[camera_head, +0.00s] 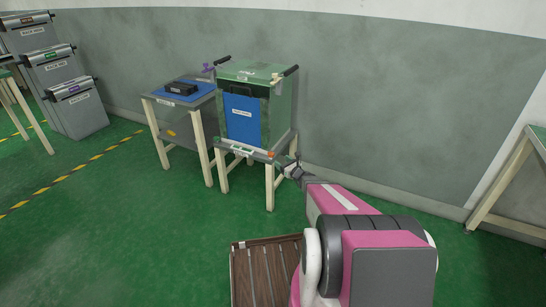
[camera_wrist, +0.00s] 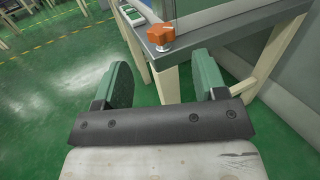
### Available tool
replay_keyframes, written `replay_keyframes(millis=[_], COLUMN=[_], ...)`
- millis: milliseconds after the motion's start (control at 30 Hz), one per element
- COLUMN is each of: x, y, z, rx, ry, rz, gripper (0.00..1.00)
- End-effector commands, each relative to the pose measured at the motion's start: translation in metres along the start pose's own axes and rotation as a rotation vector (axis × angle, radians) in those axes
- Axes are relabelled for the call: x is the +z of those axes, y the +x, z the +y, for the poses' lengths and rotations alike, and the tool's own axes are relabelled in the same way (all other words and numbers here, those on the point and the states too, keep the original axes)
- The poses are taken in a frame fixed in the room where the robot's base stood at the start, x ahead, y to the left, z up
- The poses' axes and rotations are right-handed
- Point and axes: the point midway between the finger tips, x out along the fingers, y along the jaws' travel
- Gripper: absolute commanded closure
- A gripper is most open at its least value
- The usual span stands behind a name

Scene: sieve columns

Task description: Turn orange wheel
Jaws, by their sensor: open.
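The orange wheel (camera_wrist: 161,34) is a small lobed knob at the corner of a grey table top in the wrist view. In the head view it is a tiny orange spot (camera_head: 271,154) at the front right corner of the table. My gripper (camera_wrist: 164,78) is open, with its two green-padded fingers apart and nothing between them. The wheel lies beyond the fingertips, roughly in line with the gap, and appears apart from them. In the head view my gripper (camera_head: 291,170) is small and just right of the table corner.
The table (camera_head: 239,150) carries a green cabinet (camera_head: 282,110) with a blue front panel (camera_head: 242,119). A second table (camera_head: 208,101) with a black item (camera_head: 181,88) on a blue mat stands to its left. A wooden slatted pallet (camera_head: 265,270) lies on the floor. Green floor is open at left.

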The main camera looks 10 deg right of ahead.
Motion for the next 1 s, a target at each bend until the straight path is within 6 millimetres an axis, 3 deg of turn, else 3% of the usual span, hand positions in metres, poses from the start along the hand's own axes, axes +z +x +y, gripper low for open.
replay_keyframes(millis=[100,367,567,1000], x=[-0.002,-0.008,-0.009,-0.012], y=[-0.009,-0.004,0.019,0.089], z=[0.015,0.014,0.011,0.001], rx=[-0.097,-0.145,-0.143,-0.143], ry=[0.012,0.017,0.017,0.018], rz=[0.031,0.049,0.049,0.048], gripper=[0.35,0.35,0.35,0.35])
